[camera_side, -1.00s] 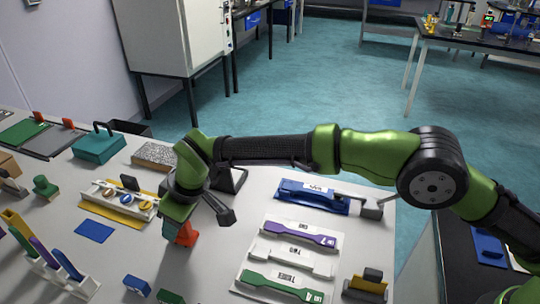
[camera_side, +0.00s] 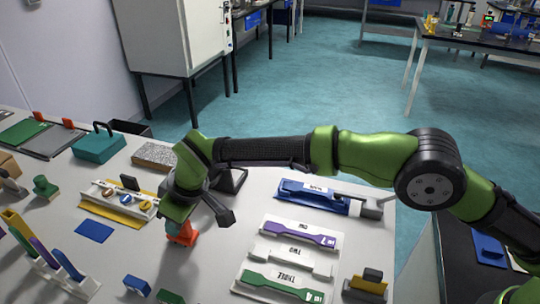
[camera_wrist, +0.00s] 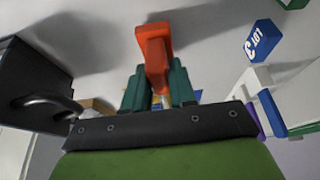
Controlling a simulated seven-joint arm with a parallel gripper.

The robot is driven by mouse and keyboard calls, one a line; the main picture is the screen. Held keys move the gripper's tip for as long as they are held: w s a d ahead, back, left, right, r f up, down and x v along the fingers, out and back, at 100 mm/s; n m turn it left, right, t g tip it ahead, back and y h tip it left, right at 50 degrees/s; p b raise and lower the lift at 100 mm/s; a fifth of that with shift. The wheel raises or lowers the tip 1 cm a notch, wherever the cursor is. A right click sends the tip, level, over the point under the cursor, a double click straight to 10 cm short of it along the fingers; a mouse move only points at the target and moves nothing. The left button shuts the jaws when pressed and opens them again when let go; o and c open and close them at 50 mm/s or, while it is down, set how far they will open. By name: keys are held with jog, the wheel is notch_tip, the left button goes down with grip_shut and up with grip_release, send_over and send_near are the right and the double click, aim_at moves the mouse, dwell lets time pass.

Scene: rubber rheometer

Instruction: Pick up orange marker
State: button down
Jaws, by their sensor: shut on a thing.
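The orange marker (camera_side: 181,237) is a blocky orange-red piece at the middle left of the bench in the side view, just below my gripper (camera_side: 180,223). In the wrist view the marker (camera_wrist: 154,50) stands between the two green fingers of my gripper (camera_wrist: 157,88), with its wider end toward the top of the picture. The fingers are shut on it. Whether its lower end touches the bench is hard to tell.
A yellow-based rack (camera_side: 112,205) with round dials and a blue pad (camera_side: 94,231) lie to the left. Purple (camera_side: 300,233), white and green dumbbell samples lie on plates to the right. Slotted coloured strips (camera_side: 52,262) stand at the front left. A blue block (camera_wrist: 262,38) shows in the wrist view.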

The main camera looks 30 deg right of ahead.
notch_tip(320, 180, up, 4)
jog(key=shift+f, duration=0.1)
jog(key=shift+s+d+f, duration=0.1)
jog(key=shift+s+d, duration=0.15)
jog(key=s+d+r, duration=0.1)
jog(key=s+d, duration=0.9)
jog(key=s, duration=0.1)
jog(key=shift+d+r, duration=0.15)
jog(key=shift+d, duration=0.25)
